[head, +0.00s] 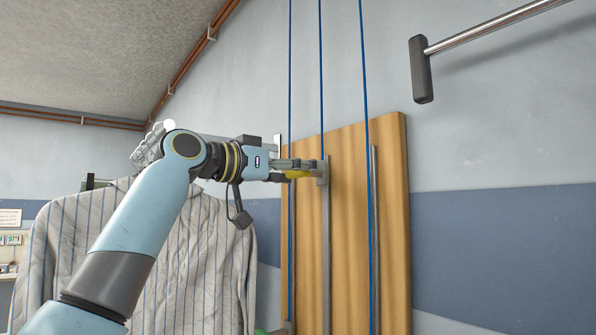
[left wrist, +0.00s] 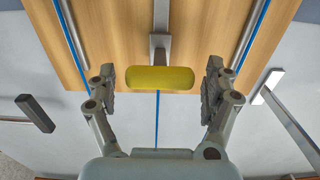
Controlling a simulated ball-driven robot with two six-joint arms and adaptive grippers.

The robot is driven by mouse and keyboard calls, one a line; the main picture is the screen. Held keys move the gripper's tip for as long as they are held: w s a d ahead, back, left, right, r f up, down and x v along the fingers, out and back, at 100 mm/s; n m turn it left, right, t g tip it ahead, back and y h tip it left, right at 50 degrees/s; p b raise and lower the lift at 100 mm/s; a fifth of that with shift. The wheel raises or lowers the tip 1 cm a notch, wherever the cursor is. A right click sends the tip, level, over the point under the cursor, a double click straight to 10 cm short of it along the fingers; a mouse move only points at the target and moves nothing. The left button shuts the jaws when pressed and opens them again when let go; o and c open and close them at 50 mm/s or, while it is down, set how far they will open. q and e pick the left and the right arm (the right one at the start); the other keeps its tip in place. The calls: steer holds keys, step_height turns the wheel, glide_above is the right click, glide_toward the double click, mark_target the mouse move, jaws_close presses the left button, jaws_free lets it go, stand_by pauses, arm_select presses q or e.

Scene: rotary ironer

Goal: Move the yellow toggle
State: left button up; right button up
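The yellow toggle (head: 297,174) is a short rounded bar on a grey metal bracket on the wooden board. In the left wrist view the toggle (left wrist: 160,79) lies crosswise between the two fingers, with a gap at each end. My left gripper (head: 292,167) is open at the toggle, with its fingers partly covering it in the head view. In the left wrist view the left gripper (left wrist: 160,85) has both fingers spread wide and apart from the toggle. My right gripper is not in view.
The wooden board (head: 390,230) carries vertical grey rails (head: 374,240) and blue cords (head: 364,80). A striped cloth (head: 190,270) hangs behind my left arm. A metal bar with a dark end (head: 422,70) juts from the upper right.

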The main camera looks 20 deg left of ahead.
arm_select(q)
steer(key=shift+s+a+f, duration=0.1)
steer(key=shift+s+a, duration=0.05)
steer(key=v, duration=1.1)
steer(key=shift+s+a, duration=0.2)
steer(key=shift+s, duration=0.05)
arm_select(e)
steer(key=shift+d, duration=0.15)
